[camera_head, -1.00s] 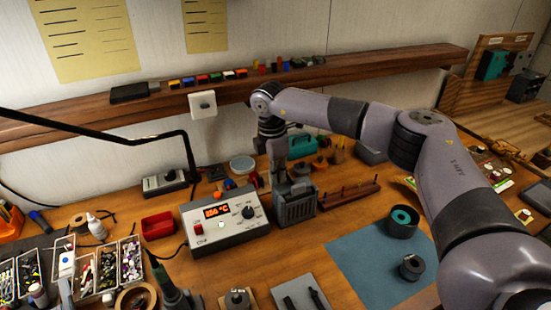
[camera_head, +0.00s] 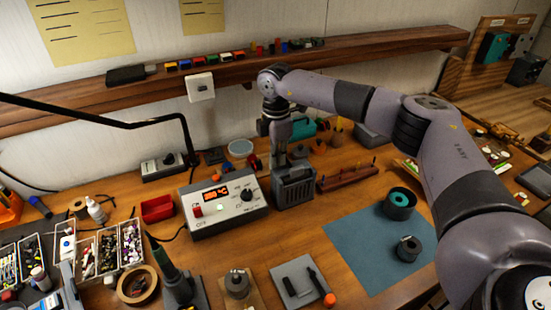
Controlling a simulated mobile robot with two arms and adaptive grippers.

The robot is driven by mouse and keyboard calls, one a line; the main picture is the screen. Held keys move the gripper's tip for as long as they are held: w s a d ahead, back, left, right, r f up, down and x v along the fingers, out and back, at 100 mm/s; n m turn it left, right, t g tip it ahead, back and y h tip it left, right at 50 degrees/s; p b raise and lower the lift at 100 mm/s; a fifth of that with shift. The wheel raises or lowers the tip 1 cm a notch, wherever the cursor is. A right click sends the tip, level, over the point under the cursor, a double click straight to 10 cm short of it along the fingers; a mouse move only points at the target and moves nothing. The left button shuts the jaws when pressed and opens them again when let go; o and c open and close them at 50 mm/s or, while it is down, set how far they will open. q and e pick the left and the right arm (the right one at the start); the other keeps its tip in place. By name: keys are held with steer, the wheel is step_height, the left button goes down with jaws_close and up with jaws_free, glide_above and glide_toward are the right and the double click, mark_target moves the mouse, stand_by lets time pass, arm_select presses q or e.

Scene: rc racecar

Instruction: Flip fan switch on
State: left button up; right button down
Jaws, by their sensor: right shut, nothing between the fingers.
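A white square switch plate (camera_head: 200,87) is on the front of the wooden wall shelf, left of my right arm's wrist. Its rocker is too small to read as on or off. My right gripper (camera_head: 279,158) hangs down below the shelf, to the right of and lower than the plate, and apart from it. My left gripper is not in view. I cannot make out a fan.
A soldering station (camera_head: 222,202) with a lit red display stands left of the grey box. A black lamp arm (camera_head: 90,117) crosses the left side. A blue mat (camera_head: 370,262) with spools lies at right. Small coloured parts (camera_head: 212,54) line the shelf.

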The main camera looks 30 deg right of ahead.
steer(key=shift+d+r+y, duration=0.2)
steer(key=shift+d+y, duration=0.05)
steer(key=shift+y, duration=0.25)
steer(key=shift+d+r+y, duration=0.2)
steer(key=shift+d+y, duration=0.15)
steer(key=shift+y, duration=0.35)
steer(key=d+y, duration=0.1)
steer(key=y, duration=0.1)
steer(key=d+y, duration=0.1)
steer(key=y, duration=0.1)
steer(key=shift+r, duration=0.4)
steer(key=shift+a, duration=0.1)
steer(key=shift+r, duration=0.15)
steer(key=shift+r+p, duration=0.7)
steer(key=shift+p, duration=0.4)
